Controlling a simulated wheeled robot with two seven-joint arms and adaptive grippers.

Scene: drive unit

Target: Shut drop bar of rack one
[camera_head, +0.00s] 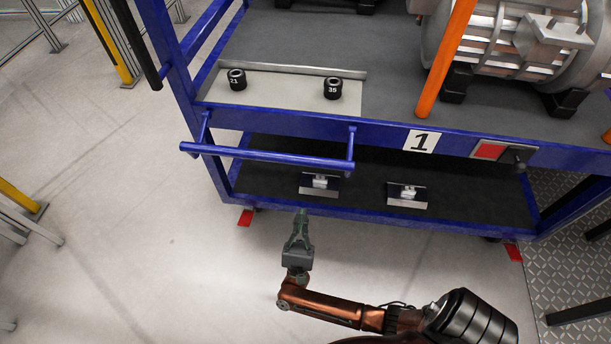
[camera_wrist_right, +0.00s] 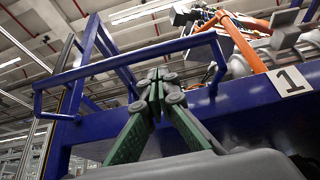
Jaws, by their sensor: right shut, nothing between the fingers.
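Rack one is a blue-framed cart with a white "1" plate (camera_head: 421,141) on its front edge; the plate also shows in the wrist view (camera_wrist_right: 289,81). A blue U-shaped bar (camera_head: 265,158), which I take as the drop bar, sticks out from the front edge at the left. It crosses the upper part of the wrist view (camera_wrist_right: 130,64). My right gripper (camera_head: 302,213) is shut and empty, in front of the rack, below the bar in the head view. In the wrist view its fingertips (camera_wrist_right: 158,76) point up towards the bar; contact cannot be told. My left gripper is out of view.
Above the bar, a pale tray (camera_head: 285,92) holds black parts marked 21 and 35. An orange post (camera_head: 446,58) stands before a grey drive unit (camera_head: 515,38). A red-and-black switch (camera_head: 503,152) sits at the right. The floor in front is clear.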

